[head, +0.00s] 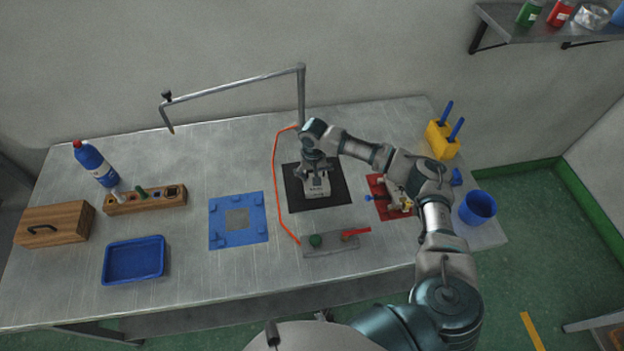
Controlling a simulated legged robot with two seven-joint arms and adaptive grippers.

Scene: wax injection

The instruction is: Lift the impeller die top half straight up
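The impeller die (317,187) is a small silver-grey metal block standing on a black mat (337,198) in the middle of the table. My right gripper (315,168) points down at the top of the die, with its fingers at or just above the upper part. The gripper hides much of the die's top, so the seam between the halves is not clear. I cannot tell whether the fingers are closed on it. My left gripper is out of view.
A blue fixture plate (222,229) lies left of the mat. A metal pole with a boom (235,84) rises behind, and an orange hose (275,175) runs beside the mat. A grey panel with a red lever (356,232) is in front. A red mat (380,207) lies right, under my arm.

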